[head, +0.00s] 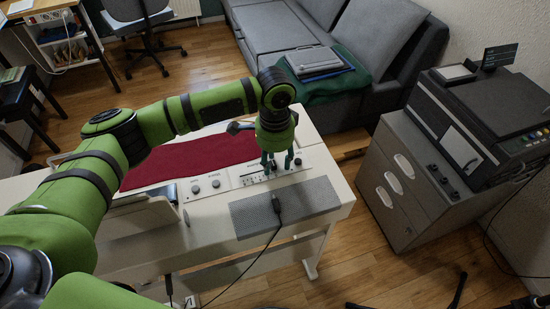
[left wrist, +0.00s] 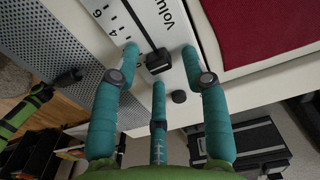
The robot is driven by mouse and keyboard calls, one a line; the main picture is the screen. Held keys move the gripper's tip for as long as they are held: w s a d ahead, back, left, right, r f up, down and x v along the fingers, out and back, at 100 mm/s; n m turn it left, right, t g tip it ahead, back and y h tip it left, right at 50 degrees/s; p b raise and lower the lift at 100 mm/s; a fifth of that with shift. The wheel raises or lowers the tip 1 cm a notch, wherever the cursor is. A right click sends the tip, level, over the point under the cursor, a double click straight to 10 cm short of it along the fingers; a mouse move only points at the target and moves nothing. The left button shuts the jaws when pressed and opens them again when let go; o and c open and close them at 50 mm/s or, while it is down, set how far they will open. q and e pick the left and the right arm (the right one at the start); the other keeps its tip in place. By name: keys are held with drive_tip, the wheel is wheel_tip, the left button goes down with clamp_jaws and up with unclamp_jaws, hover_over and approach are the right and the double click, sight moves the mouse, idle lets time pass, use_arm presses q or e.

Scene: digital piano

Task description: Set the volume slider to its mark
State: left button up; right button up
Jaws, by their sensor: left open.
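The volume slider's black cap (left wrist: 158,62) shows in the left wrist view, in a dark slot on a white panel (left wrist: 115,22) printed "Volume", with the figures 4 and 6 beside it. My left gripper (left wrist: 159,52) is open, with fingertips on either side of the cap and a third finger below it; I cannot tell whether any finger touches it. In the head view my left gripper (head: 276,162) points down over the slider panel (head: 252,180) of the white piano (head: 330,188). The cap is not clear there, and I cannot make out the mark. My right gripper is not in view.
A red cloth (head: 190,160) covers the keys. Two round knobs (head: 205,185) sit left of the slider panel. A grey speaker grille (head: 315,198) lies in front, with a black cable (head: 277,208) plugged near it. A printer (head: 480,125) stands apart at right.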

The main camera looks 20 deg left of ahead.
sight(276, 164)
use_arm(q)
wheel_tip(276, 164, up, 12)
idle(0.5)
drive_tip(key=shift+s+d+f, duration=0.1)
